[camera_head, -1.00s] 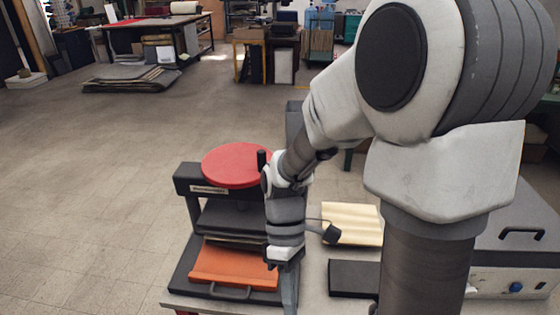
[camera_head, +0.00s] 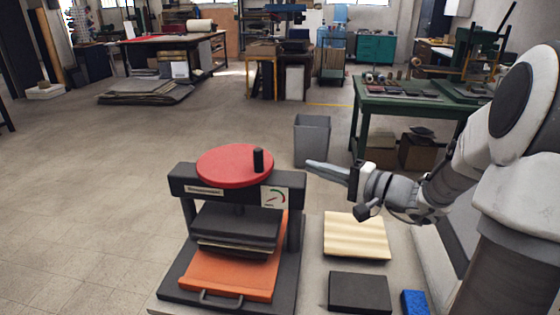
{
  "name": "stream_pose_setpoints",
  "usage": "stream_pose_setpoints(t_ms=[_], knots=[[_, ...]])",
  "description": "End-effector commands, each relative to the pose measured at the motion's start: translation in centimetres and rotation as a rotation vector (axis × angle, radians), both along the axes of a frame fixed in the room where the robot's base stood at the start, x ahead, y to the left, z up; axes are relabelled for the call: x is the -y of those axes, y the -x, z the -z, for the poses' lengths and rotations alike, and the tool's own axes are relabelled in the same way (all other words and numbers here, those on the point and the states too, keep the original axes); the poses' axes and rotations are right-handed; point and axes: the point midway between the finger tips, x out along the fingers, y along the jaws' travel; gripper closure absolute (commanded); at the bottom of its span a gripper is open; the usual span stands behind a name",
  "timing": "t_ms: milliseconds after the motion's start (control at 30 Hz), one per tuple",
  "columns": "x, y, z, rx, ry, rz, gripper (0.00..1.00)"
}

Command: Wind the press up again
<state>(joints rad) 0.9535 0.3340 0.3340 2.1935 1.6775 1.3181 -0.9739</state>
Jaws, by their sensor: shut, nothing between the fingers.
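The press (camera_head: 183,181) stands on the bench, with a red round wheel (camera_head: 228,164) on top and a black upright knob (camera_head: 258,160) at the wheel's right side. A small dial (camera_head: 275,196) sits on the press's front right. Its dark platen (camera_head: 237,224) is above an orange board (camera_head: 230,275), with a dark layered stack between them; I cannot tell whether the platen touches the stack. My gripper (camera_head: 309,165) is shut and empty, pointing left, to the right of the wheel and apart from the knob.
A cream ridged block (camera_head: 356,235), a black slab (camera_head: 359,292) and a blue block (camera_head: 415,303) lie right of the press. A grey bin (camera_head: 312,140) stands on the floor behind. A green table (camera_head: 410,103) is at the back right. The floor at left is clear.

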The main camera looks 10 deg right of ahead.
Motion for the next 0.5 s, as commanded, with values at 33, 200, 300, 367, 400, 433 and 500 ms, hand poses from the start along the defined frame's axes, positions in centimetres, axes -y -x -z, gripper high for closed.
stream_pose_setpoints(t_ms=[33,200,300,367,400,433,500], knots=[[0.9,-0.2,-0.1,0.01,-0.014,0.029,1.0],[1.6,-1.0,-0.6,0.024,-0.032,0.067,1.0],[0.8,-1.9,-0.6,0.025,-0.031,0.063,1.0],[0.1,-2.7,-0.6,0.025,-0.032,0.062,1.0],[-0.4,-3.4,-0.6,0.023,-0.031,0.061,1.0],[-0.8,-3.9,-0.6,0.024,-0.032,0.061,1.0],[-1.7,-5.2,-0.5,0.023,-0.032,0.06,1.0]])
